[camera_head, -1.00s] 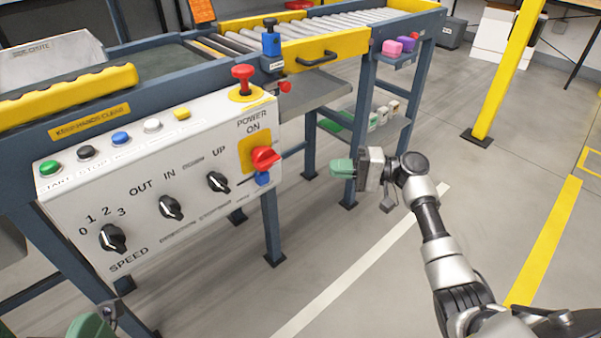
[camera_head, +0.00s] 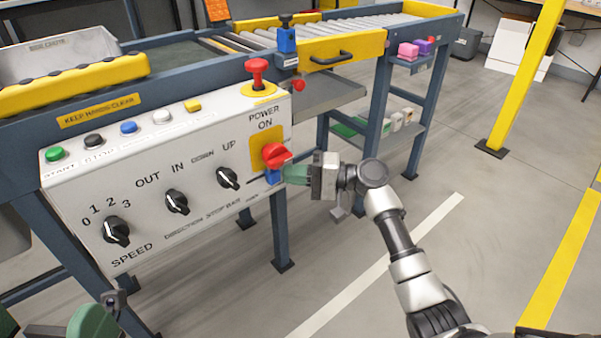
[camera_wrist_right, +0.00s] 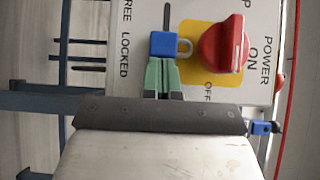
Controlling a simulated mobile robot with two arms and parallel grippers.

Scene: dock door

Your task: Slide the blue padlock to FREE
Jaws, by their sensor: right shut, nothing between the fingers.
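The blue padlock (camera_head: 272,177) sits on the white control panel (camera_head: 190,195), just below the red power knob (camera_head: 276,154). In the right wrist view, the padlock (camera_wrist_right: 164,43) is beside the word LOCKED, its grey shackle points toward the red knob (camera_wrist_right: 223,44), and a dark slot runs from it toward FREE. My right gripper (camera_head: 288,174) is shut and empty, its green fingertips (camera_wrist_right: 161,66) right at the padlock's edge. I cannot tell whether they touch it.
A red mushroom button (camera_head: 258,72) stands on the panel's top. Three black dials, one the speed dial (camera_head: 116,230), lie left of the padlock. A blue table leg (camera_head: 280,230) stands below the panel.

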